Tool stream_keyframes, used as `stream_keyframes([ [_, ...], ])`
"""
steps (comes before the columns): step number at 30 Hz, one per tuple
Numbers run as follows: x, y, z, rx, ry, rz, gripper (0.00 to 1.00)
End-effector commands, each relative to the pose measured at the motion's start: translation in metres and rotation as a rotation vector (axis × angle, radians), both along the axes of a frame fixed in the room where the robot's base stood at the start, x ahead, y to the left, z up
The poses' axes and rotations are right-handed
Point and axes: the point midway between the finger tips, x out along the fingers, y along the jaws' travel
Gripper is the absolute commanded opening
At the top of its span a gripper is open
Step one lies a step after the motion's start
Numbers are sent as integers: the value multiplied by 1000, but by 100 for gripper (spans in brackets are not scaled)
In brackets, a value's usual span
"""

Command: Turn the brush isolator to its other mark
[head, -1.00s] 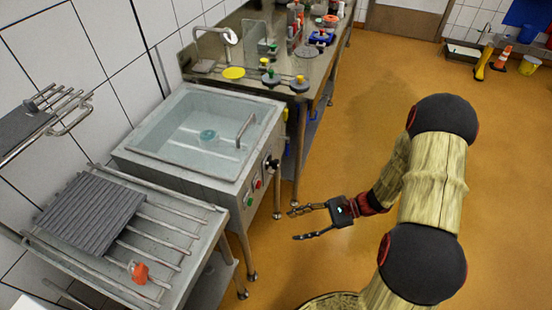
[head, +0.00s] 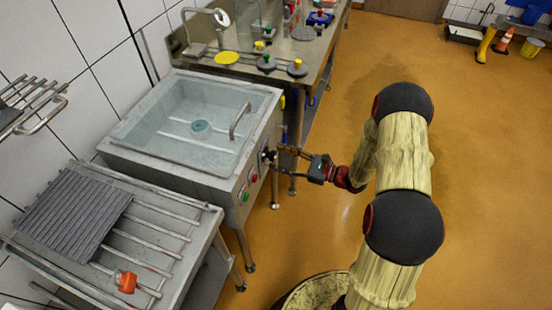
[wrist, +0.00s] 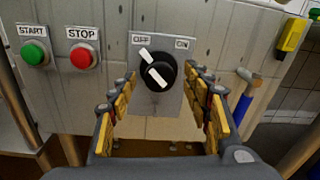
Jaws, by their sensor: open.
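The brush isolator (wrist: 158,72) is a black round knob with a white bar on a grey plate marked OFF and ON. Its white bar slants to the upper left, towards OFF. In the head view the isolator (head: 266,156) sits on the right-hand end of the sink unit's front panel. My gripper (head: 277,158) is open and reaches towards the panel from the right. In the wrist view its fingers (wrist: 160,78) stand either side of the knob, with the knob between them in the picture; I cannot tell whether they touch it.
Left of the isolator are a green START button (wrist: 34,53) and a red STOP button (wrist: 82,57). A blue-handled tool (wrist: 242,98) hangs to the right. The water-filled basin (head: 152,148) is above the panel. The orange floor to the right is open.

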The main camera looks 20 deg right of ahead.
Motion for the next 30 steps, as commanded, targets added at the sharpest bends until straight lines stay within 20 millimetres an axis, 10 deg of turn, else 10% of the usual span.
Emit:
stream_keyframes([
  [14,11,14,0,-1,1,0,49],
  [30,11,13,0,-1,1,0,19],
])
